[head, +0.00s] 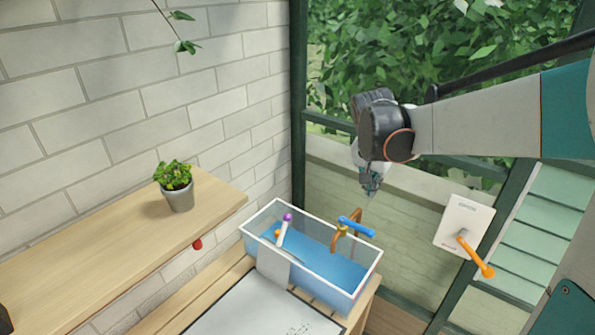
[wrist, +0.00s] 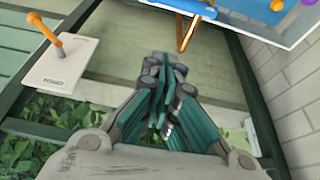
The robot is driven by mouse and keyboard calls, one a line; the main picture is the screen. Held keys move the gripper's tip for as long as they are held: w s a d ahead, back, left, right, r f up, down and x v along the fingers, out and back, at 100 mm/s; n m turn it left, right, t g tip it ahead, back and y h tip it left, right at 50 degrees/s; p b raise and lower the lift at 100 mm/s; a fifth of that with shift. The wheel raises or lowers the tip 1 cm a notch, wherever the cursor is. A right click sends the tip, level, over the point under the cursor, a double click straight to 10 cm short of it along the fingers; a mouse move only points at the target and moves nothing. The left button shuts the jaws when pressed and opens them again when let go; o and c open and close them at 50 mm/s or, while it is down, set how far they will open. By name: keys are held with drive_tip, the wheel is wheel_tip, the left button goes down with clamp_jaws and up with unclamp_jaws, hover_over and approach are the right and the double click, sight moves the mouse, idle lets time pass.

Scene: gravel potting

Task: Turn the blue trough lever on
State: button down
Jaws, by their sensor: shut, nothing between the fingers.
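The blue lever (head: 356,227) sits on top of an orange-brown tap at the right rear side of the trough (head: 327,289). The trough is a clear-walled, white-rimmed box with blue water or a blue floor. My gripper (head: 371,190) is above and just behind the lever, pointing down, apart from it. In the wrist view my gripper (wrist: 163,80) is shut and empty. The blue lever shows there at the top edge (wrist: 190,8), partly cut off, with the tap spout (wrist: 187,35) below it.
A white plate with an orange lever (head: 475,258) is on the right; it also shows in the wrist view (wrist: 52,40). A purple-tipped white item (head: 283,230) stands in the trough. A potted plant (head: 178,190) stands on the wooden shelf (head: 100,245). A grey-white board (head: 265,310) lies in front.

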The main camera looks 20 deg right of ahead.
sight(355, 228)
drive_tip(key=shift+w+d+f, duration=0.2)
drive_tip(key=shift+d, duration=0.15)
wheel_tip(355, 228, down, 10)
drive_tip(key=b, duration=0.3)
drive_tip(key=shift+a+b, duration=0.2)
drive_tip(key=shift+b, duration=0.1)
drive_tip(key=shift+s, duration=0.2)
drive_tip(key=shift+m, duration=0.3)
drive_tip(key=shift+s, duration=0.1)
